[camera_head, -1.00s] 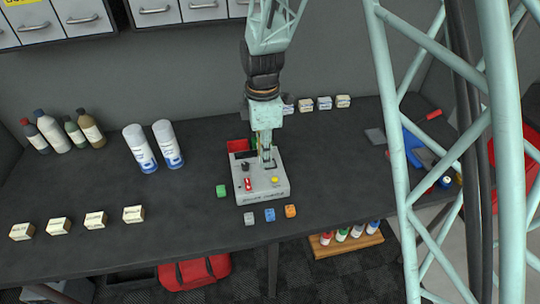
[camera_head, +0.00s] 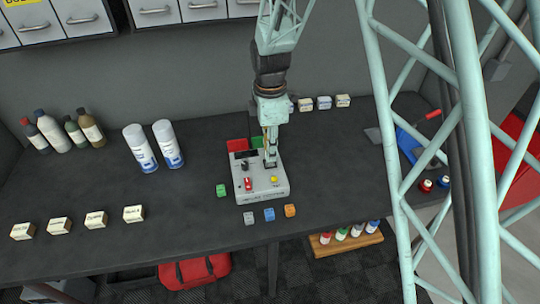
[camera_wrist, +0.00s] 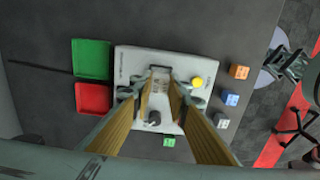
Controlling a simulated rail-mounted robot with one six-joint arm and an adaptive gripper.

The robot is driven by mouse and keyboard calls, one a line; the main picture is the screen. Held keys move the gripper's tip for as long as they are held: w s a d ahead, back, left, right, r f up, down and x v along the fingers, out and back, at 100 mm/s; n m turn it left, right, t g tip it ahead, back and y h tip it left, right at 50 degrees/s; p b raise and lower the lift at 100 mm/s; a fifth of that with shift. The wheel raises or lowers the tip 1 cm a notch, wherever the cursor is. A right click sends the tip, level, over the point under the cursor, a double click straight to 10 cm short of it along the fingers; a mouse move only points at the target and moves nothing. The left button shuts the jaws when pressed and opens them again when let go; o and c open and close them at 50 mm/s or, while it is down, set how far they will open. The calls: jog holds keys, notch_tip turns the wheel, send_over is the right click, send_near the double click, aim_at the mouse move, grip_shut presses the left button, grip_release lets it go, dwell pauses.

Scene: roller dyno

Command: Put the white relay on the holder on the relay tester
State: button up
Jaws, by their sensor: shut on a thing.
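The relay tester (camera_head: 262,188) is a light grey box on the dark bench, with a black knob, a red switch and a yellow button. It also fills the middle of the wrist view (camera_wrist: 128,62). My gripper (camera_head: 270,162) points down over the tester's back right part. In the wrist view its fingers (camera_wrist: 160,88) close around a small whitish block, the white relay (camera_wrist: 160,83), between the yellow button and the black knob. The fingers hide most of the relay and the holder under it. I cannot tell whether the relay touches the holder.
Grey (camera_head: 250,218), blue (camera_head: 269,214), orange (camera_head: 290,211) and green (camera_head: 222,190) cubes lie around the tester's front and left. A red tray (camera_wrist: 93,98) and a green tray (camera_wrist: 91,58) adjoin its back. Spray cans (camera_head: 168,145) and small boxes stand left.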

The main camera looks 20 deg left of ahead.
jog(key=shift+a+f, duration=0.1)
jog(key=shift+f, duration=1.05)
jog(key=shift+f, duration=0.15)
jog(key=o, duration=0.8)
jog(key=shift+r, duration=6.15)
